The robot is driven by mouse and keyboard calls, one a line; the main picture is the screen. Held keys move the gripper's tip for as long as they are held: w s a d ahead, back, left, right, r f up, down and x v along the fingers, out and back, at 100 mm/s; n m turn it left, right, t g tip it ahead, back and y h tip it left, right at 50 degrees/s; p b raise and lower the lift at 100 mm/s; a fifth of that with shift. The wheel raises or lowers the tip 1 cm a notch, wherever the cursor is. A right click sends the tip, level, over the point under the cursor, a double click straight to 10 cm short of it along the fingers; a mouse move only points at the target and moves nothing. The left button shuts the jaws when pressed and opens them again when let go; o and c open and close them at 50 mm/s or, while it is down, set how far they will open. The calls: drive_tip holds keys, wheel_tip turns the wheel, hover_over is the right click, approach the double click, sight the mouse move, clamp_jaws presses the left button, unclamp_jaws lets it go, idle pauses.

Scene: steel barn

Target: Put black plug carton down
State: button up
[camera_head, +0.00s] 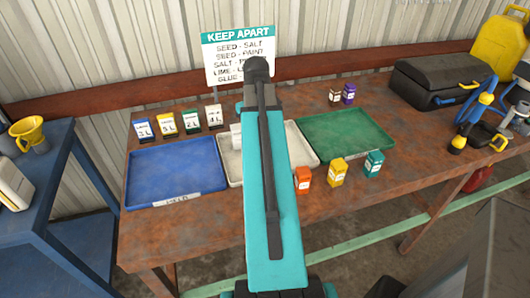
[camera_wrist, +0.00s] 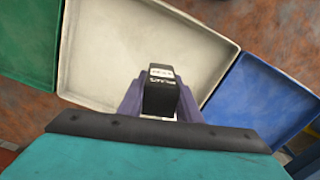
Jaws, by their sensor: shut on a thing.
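The black plug carton (camera_wrist: 160,92), a small dark box with a white label, is in my gripper (camera_wrist: 160,105) in the wrist view. The purple-grey fingers are shut on its two sides. It shows over the cream-white tray (camera_wrist: 145,50); whether it touches the tray floor I cannot tell. In the head view my teal arm covers the carton and the middle of the white tray (camera_head: 302,147). The blue tray (camera_head: 175,187) lies left of it, with a label on its front edge. The green tray (camera_head: 345,134) lies to the right. Both look empty.
A "KEEP APART" sign (camera_head: 238,55) stands behind the trays. Orange (camera_head: 303,180), yellow (camera_head: 337,172) and teal (camera_head: 373,164) cartons stand in front; brown (camera_head: 335,97) and purple (camera_head: 349,94) ones behind. A black case (camera_head: 435,78) is at right.

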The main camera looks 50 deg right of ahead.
drive_tip(key=s+d+m, duration=0.1)
drive_tip(key=s+d, duration=0.2)
drive_tip(key=s, duration=0.4)
drive_tip(key=s+d+m, duration=0.2)
drive_tip(key=s+d, duration=0.2)
drive_tip(key=s, duration=0.3)
drive_tip(key=w+d+p, duration=0.1)
drive_tip(key=w+d, duration=0.1)
drive_tip(key=w, duration=0.2)
drive_tip(key=w+d+f+p, duration=0.1)
drive_tip(key=w+d, duration=0.2)
drive_tip(key=w, duration=0.1)
drive_tip(key=w+d+p, duration=0.1)
drive_tip(key=w+d, duration=0.1)
drive_tip(key=w, duration=0.2)
drive_tip(key=shift+w+d+f, duration=0.15)
drive_tip(key=shift+w+d, duration=0.1)
drive_tip(key=shift+d, duration=0.05)
drive_tip(key=shift+w+d+p, duration=0.3)
drive_tip(key=shift+w+p, duration=0.15)
drive_tip(key=shift+w, duration=0.05)
drive_tip(key=shift+f+p, duration=0.75)
drive_tip(key=shift+f, duration=1.05)
drive_tip(key=shift+f, duration=0.15)
